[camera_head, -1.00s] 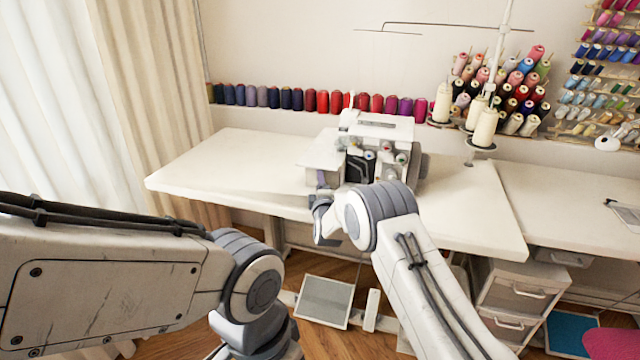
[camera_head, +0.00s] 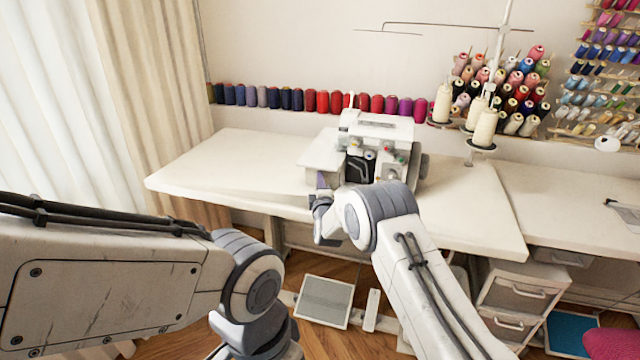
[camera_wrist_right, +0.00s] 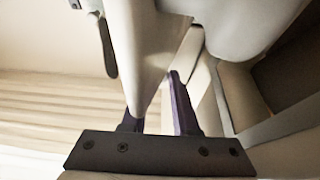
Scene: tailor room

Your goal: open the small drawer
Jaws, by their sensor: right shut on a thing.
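My right gripper (camera_head: 321,180) is at the lower left of the white sewing machine (camera_head: 378,127), by the front edge of the table. In the right wrist view its purple fingers (camera_wrist_right: 155,108) are close around a pale, tapering panel (camera_wrist_right: 150,55). I cannot tell which part this panel belongs to. Beside it is a box-like hollow with a brown inside (camera_wrist_right: 290,65). A small drawer with a handle (camera_head: 563,257) shows under the right table; I cannot tell whether it is the one meant. My left arm comes in from the left; its gripper is out of view.
A cabinet with drawers (camera_head: 515,292) stands under the table at the right. A foot pedal (camera_head: 323,300) lies on the floor. Thread spools (camera_head: 322,101) line the wall behind the table (camera_head: 220,165). The table's left part is clear.

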